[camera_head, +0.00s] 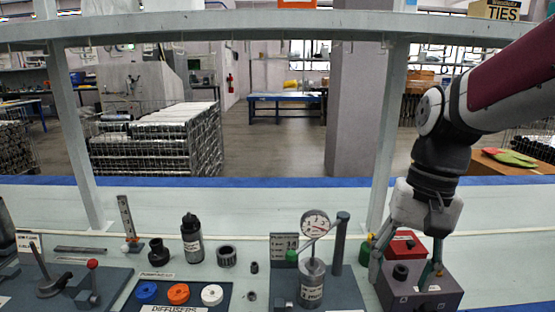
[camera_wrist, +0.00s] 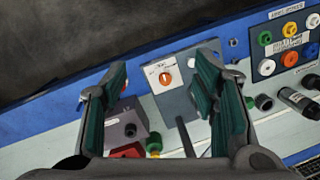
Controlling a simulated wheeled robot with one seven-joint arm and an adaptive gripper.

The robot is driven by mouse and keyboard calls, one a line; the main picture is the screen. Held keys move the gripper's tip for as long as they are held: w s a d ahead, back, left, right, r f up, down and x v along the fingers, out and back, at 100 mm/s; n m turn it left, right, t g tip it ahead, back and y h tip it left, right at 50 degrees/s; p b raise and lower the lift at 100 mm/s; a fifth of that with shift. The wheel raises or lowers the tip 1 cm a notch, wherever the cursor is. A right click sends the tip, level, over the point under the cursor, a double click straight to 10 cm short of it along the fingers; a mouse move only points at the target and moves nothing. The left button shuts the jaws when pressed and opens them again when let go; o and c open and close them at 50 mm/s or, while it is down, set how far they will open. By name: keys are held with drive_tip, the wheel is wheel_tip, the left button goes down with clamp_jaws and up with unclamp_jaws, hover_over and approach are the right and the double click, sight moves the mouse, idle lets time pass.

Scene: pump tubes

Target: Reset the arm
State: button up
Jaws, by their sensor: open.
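My gripper (camera_head: 402,278) is open at the right of the bench in the head view, its two fingers pointing down. In that view the fingers overlap a dark purple-grey box (camera_head: 450,296) with a black round port on top; I cannot tell whether they touch it. In the wrist view the open gripper (camera_wrist: 162,85) shows two green-lined pads with nothing held between them. There the grey box (camera_wrist: 125,128) lies beside the left finger, and a light panel with an orange knob (camera_wrist: 165,77) shows between the fingers.
A gauge stand (camera_head: 315,225) and a grey post (camera_head: 341,245) stand left of my gripper. A diffuser board (camera_head: 178,292) with blue, orange and white rings lies farther left, near a black bottle (camera_head: 192,240). A shelf frame (camera_head: 250,25) spans above; the bench's back strip is clear.

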drive_tip(key=s+n+t+h, duration=0.2)
drive_tip(key=s+n, duration=0.2)
drive_tip(key=s, duration=1.4)
wheel_tip(320, 180, up, 14)
drive_tip(key=t+p, duration=0.3)
drive_tip(key=p, duration=1)
drive_tip(key=shift+r, duration=0.2)
